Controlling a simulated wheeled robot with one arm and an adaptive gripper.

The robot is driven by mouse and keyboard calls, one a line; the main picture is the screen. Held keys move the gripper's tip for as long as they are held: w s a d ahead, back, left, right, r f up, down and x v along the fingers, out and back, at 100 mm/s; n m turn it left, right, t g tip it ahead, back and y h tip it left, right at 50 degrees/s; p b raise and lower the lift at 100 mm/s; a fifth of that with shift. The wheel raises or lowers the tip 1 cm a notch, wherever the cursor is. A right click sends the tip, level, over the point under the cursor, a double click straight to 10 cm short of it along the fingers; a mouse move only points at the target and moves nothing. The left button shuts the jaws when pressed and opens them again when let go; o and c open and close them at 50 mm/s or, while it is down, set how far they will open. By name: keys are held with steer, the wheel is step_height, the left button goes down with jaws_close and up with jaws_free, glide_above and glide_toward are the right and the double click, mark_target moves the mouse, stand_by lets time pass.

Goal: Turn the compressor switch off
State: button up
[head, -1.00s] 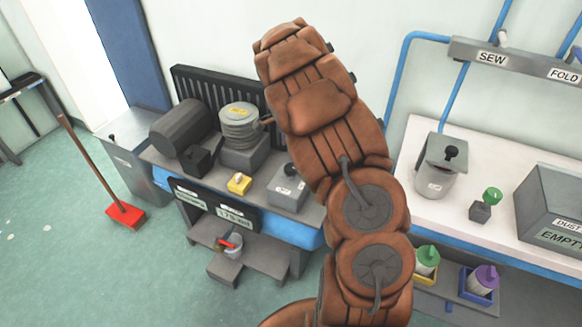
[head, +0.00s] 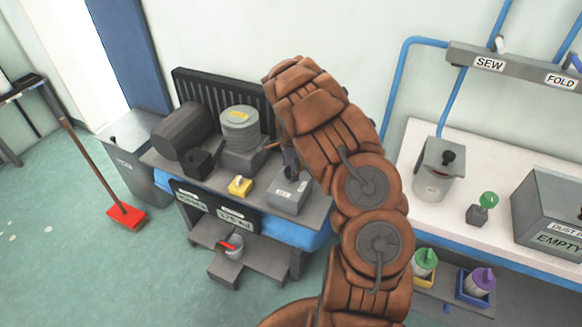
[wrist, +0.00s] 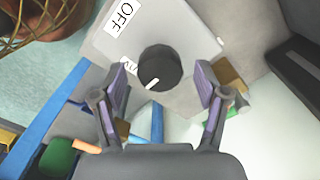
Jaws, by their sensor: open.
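The compressor switch is a black round knob (wrist: 160,68) on a grey box (wrist: 195,25) in the wrist view. An "OFF" label (wrist: 122,16) is at the box's upper left. My gripper (wrist: 160,74) is open, with one finger on each side of the knob in the picture; I cannot tell whether they touch it.
A compressor with a dark cylinder (head: 180,130) and a grey ribbed cylinder (head: 240,130) stands left of the box. A white table (head: 500,170) with other devices is at right. A red broom (head: 127,215) stands on the floor.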

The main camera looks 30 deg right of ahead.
steer(key=shift+f, duration=0.25)
steer(key=shift+c, duration=0.2)
steer(key=c, duration=1.1)
